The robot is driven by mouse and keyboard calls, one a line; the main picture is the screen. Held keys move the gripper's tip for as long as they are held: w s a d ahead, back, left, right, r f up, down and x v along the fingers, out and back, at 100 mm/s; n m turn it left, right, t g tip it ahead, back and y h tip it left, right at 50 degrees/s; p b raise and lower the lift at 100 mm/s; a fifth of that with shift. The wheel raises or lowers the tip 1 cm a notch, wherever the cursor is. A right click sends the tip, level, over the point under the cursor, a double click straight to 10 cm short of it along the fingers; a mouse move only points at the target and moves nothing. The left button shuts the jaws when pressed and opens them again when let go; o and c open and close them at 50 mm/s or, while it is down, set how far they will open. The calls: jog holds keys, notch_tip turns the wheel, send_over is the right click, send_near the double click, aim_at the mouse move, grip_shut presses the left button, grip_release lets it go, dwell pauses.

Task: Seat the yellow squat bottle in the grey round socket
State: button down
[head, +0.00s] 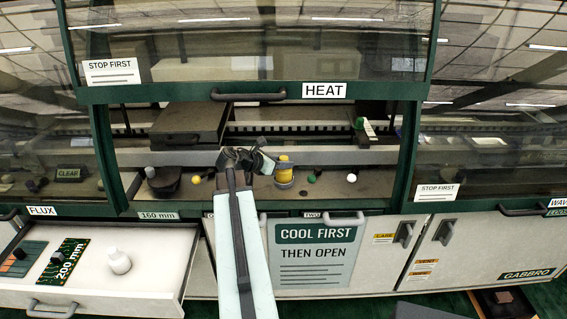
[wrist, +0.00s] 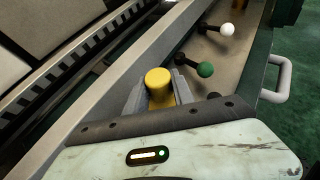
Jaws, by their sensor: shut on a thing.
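The yellow squat bottle (head: 284,162) stands upright on the ledge inside the machine's HEAT opening. In the wrist view its round yellow top (wrist: 158,77) shows between the two grey fingers of my gripper (wrist: 160,96), which is shut on it. In the head view my gripper (head: 262,160) reaches in from the left of the bottle. A pale grey band (head: 284,184) shows around the bottle's foot; it may be the grey round socket, but I cannot tell whether the bottle is in it. The wrist view hides the bottle's foot.
A green-knobbed lever (head: 311,179) stands just right of the bottle, and a white-knobbed lever (head: 351,178) farther right. A yellow knob (head: 196,180) is to the left. A metal rail (head: 330,156) runs behind. The raised HEAT door (head: 240,94) hangs above. An open drawer (head: 160,265) juts out at lower left.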

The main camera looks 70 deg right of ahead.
jog(key=shift+f+b, duration=0.4)
jog(key=shift+f, duration=0.05)
dwell(0.4)
jog(key=c, duration=1)
grip_release()
jog(key=p+v, duration=0.3)
jog(key=v, duration=0.5)
jog(key=shift+p, duration=0.3)
